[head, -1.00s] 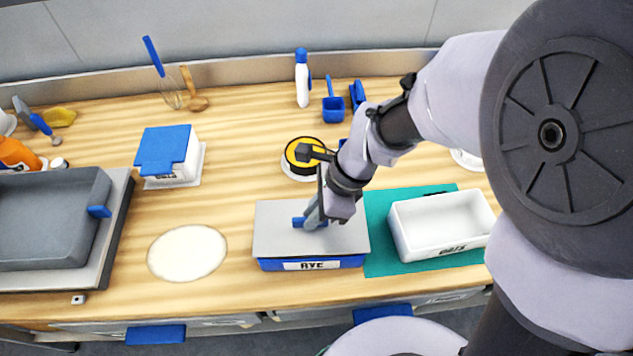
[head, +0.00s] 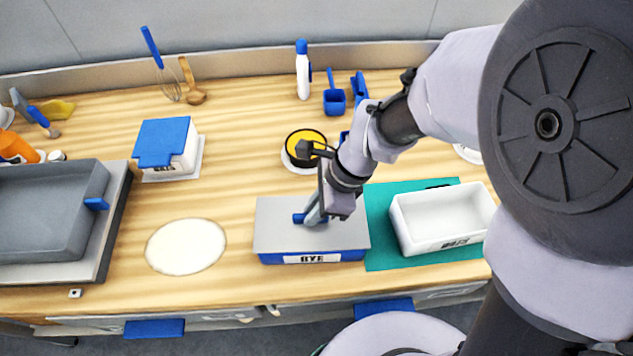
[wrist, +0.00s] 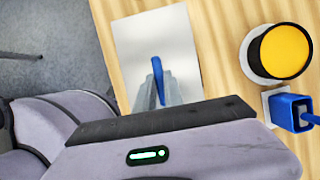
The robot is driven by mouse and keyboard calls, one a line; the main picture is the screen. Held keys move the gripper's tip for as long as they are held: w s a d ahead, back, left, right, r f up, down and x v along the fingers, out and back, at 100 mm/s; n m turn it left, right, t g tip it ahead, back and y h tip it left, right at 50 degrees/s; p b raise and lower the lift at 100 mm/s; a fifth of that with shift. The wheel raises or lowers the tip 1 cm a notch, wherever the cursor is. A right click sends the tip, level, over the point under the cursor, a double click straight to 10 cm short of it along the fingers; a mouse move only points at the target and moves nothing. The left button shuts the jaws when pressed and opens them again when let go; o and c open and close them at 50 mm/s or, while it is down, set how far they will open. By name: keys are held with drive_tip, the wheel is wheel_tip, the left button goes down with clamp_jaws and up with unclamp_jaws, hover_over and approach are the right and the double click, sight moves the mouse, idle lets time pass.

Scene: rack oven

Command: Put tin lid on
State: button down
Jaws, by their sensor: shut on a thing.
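A blue tin with a RYE label (head: 318,257) stands on the worktop in the middle of the head view. A flat grey lid (head: 278,224) lies over its top and hides the inside. My gripper (head: 312,216) is shut on the lid's blue handle, which also shows in the wrist view (wrist: 158,80). In the wrist view the lid (wrist: 130,45) appears as a pale grey rectangle beneath the fingers. I cannot tell whether the lid is fully seated, though it looks level and lined up with the tin.
An open white tin (head: 420,235) stands on a green mat (head: 385,255) to the right. A white disc (head: 186,246) lies to the left. A grey pan (head: 45,215) is at far left. A yellow-topped round item (head: 303,140) stands behind the lid.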

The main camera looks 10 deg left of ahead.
drive_tip(key=shift+f, duration=0.35)
drive_tip(key=c, duration=1.4)
unclamp_jaws()
drive_tip(key=shift+o, duration=0.2)
drive_tip(key=p+v, duration=0.6)
drive_tip(key=v, duration=1.1)
drive_tip(key=shift+r+p, duration=0.3)
drive_tip(key=shift+p, duration=0.1)
drive_tip(key=s+d+f+n+t+h+b, duration=0.1)
drive_tip(key=s+d+n+t+h+b, duration=0.1)
drive_tip(key=s+d+n+t+b, duration=0.4)
drive_tip(key=s+d+n+b, duration=0.2)
drive_tip(key=d+n+b, duration=0.1)
drive_tip(key=n, duration=0.2)
drive_tip(key=shift+s+f+n+t+h, duration=0.25)
drive_tip(key=shift+f+n+t+h, duration=0.05)
drive_tip(key=shift+f, duration=0.05)
